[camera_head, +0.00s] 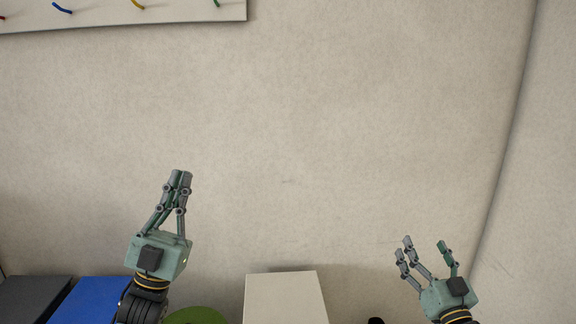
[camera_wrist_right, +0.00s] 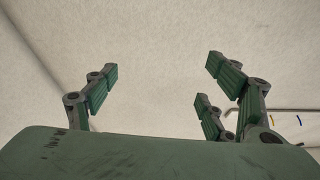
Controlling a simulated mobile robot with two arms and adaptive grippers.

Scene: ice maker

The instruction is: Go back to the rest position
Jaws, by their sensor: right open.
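My left gripper (camera_head: 180,178) is raised in front of the wall in the head view, its fingers pointing up and closed together, with nothing seen between them. My right gripper (camera_head: 426,246) is at the lower right of the head view, its fingers spread apart and pointing up. It also shows in the right wrist view (camera_wrist_right: 160,85), open with nothing between its fingers. Both grippers stand clear of other objects.
A pale box (camera_head: 286,298) stands at the bottom centre, between the grippers. A blue box (camera_head: 92,298), a dark box (camera_head: 32,300) and a green round thing (camera_head: 197,315) are at lower left. A board with coloured hooks (camera_head: 175,12) hangs at upper left. The wall (camera_head: 330,140) is bare.

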